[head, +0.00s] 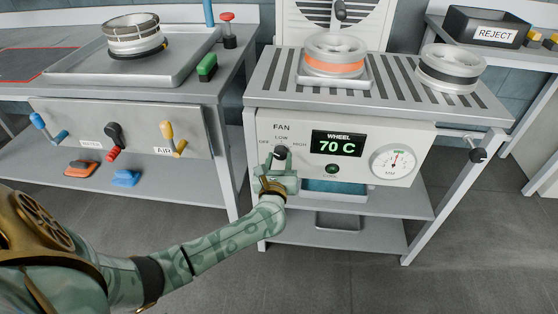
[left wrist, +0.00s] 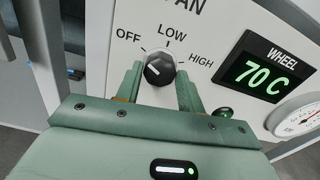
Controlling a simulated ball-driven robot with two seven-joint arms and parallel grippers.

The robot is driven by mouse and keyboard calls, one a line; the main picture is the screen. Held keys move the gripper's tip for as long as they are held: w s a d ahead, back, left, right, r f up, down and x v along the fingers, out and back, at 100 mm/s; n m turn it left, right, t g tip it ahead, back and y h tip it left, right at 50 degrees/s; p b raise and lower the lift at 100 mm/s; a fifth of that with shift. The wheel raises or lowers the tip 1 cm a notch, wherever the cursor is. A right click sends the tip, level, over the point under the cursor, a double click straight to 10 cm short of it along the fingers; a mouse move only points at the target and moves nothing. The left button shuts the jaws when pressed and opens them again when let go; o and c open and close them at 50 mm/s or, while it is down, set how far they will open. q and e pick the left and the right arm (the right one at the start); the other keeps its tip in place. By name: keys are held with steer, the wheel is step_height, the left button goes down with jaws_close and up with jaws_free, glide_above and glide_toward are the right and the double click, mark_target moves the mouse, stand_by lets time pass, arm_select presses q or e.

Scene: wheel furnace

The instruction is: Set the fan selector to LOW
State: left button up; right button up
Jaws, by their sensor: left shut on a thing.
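The fan selector (head: 281,152) is a black round knob on the white furnace panel, under the FAN label. In the left wrist view the selector (left wrist: 160,69) shows a white mark on its left side, toward OFF rather than LOW or HIGH. LOW is printed above the knob and HIGH to its upper right. My left gripper (head: 280,166) reaches the panel from below. In the left wrist view its fingers (left wrist: 159,82) stand on both sides of the knob, shut on it. My right gripper is out of view.
The display (head: 337,144) reads WHEEL 70 C, with a green button (head: 332,168) below and a dial gauge (head: 394,162) to the right. Wheels sit on the slatted top (head: 394,85).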

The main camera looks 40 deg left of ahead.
arm_select(q)
steer(key=shift+r+m+p, duration=0.1)
steer(key=shift+m+p, duration=0.55)
steer(key=shift+m, duration=0.55)
steer(key=shift+d+m+p, duration=0.1)
steer(key=shift+m+p, duration=0.3)
steer(key=shift+m, duration=0.6)
steer(key=m+p, duration=0.1)
steer(key=m, duration=0.1)
steer(key=shift+m, duration=0.3)
steer(key=m+p, duration=0.1)
steer(key=m, duration=0.1)
steer(key=shift+m, duration=0.3)
steer(key=shift+m+p, duration=0.3)
steer(key=shift+m, duration=0.9)
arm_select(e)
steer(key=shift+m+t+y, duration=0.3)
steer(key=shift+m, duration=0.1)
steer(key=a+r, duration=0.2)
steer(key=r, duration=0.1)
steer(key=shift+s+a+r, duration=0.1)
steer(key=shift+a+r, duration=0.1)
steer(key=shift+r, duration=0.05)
arm_select(q)
steer(key=shift+f+m, duration=0.2)
steer(key=shift+m, duration=0.1)
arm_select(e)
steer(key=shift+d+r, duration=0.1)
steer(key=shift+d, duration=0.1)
